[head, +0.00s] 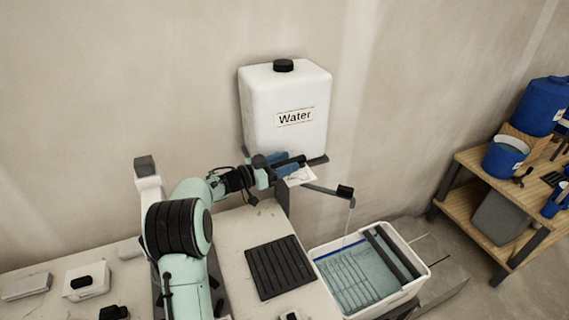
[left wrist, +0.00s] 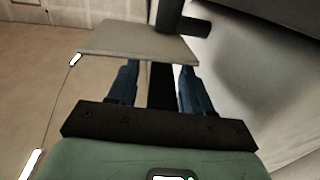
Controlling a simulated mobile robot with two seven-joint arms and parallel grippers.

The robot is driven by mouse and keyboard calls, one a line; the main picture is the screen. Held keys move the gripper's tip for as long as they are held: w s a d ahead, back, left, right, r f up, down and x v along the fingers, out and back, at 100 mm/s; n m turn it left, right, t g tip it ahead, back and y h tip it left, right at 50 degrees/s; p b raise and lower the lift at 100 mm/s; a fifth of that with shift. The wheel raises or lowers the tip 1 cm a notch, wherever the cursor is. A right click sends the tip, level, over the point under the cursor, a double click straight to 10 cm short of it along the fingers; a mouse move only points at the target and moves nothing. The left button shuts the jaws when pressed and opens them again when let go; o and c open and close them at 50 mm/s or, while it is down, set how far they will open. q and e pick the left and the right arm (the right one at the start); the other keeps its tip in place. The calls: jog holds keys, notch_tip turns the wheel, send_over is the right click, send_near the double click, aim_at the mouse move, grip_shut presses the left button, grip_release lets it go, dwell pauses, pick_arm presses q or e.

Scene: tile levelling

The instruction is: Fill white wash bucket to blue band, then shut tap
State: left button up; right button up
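The white water tank (head: 285,110), labelled "Water", stands against the wall. A dark spout (head: 322,190) reaches out to the right below it, and a thin stream (head: 349,222) falls from its end. The white wash bucket (head: 424,262) holds greenish water (head: 362,280) over a ribbed surface. A blue band (head: 338,249) shows along its back inner wall, close to the water line. My left gripper (head: 277,166) is under the tank at the tap. In the left wrist view its blue fingers (left wrist: 160,85) are apart, beside a pale flat plate (left wrist: 140,42). The tap handle is not clear.
Dark rollers (head: 392,252) lie across the bucket's right side. A black ribbed mat (head: 279,267) lies on the worktop left of it. A wooden shelf (head: 480,160) with blue buckets (head: 505,156) stands at right. Small items lie at front left.

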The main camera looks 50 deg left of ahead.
aim_at(285, 163)
pick_arm(q)
notch_tip(285, 163, up, 20)
jog(key=p, duration=0.2)
pick_arm(e)
jog(key=w+r, duration=0.3)
jog(key=shift+w+r, duration=0.2)
